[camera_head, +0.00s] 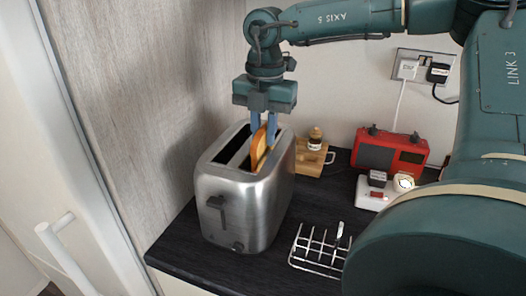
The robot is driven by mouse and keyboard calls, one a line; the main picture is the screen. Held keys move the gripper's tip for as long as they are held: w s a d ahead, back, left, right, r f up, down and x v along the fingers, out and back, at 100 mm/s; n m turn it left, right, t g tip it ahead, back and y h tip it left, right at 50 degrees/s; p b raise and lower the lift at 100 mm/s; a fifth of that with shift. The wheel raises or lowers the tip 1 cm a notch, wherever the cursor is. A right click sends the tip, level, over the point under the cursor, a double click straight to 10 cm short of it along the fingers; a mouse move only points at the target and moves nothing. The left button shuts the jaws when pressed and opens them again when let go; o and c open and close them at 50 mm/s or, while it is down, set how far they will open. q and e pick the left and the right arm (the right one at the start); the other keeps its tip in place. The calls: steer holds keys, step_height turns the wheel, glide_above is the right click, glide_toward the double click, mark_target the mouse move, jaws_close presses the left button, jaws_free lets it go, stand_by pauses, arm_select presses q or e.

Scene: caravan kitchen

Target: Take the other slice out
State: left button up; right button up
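A steel toaster (240,207) stands on the dark counter with two long slots on top. A browned bread slice (259,150) sticks up out of its right slot. The left slot looks dark, with no bread showing above it. My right gripper (263,138) points down over the toaster, its two blue fingers on either side of the slice's upper part. I cannot tell whether they press on it. The slice's lower part is hidden in the slot. My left gripper is not in view.
A wire rack (318,252) with empty bays stands right of the toaster. Behind are a wooden board (310,160) with a small jar (315,138), a red radio (390,152) and a white power strip (376,193). The wall is close on the toaster's left. My arm covers the right side.

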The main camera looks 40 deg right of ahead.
jaws_close()
